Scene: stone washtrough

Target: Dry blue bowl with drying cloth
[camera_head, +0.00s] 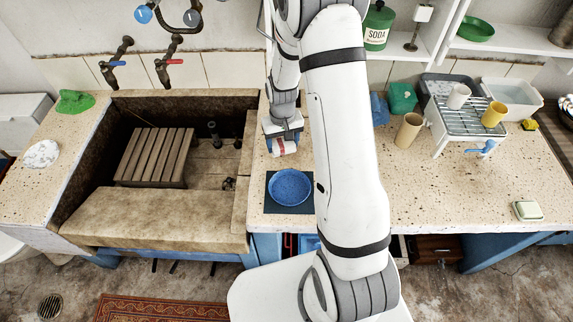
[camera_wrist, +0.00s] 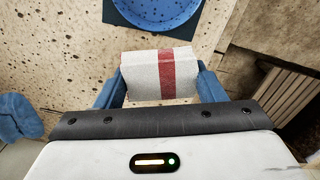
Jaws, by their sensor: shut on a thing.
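The blue bowl (camera_head: 290,187) rests on a dark square mat (camera_head: 275,206) on the counter, just right of the trough. It also shows at the top of the wrist view (camera_wrist: 155,8), cut off by the frame edge. The drying cloth (camera_wrist: 160,74) is a white folded block with a red stripe, and my gripper (camera_wrist: 158,88) is shut on it, a blue finger at each side. In the head view the cloth (camera_head: 283,146) is behind the bowl, apart from it, below my gripper (camera_head: 282,134). Whether the cloth touches the counter I cannot tell.
The stone trough (camera_head: 150,215) with a wooden slatted rack (camera_head: 153,156) lies to the left. A dish rack (camera_head: 468,112) with cups stands at the right, and a tan cup (camera_head: 408,130) is nearer. The counter's front right is mostly clear, except for a soap dish (camera_head: 527,210).

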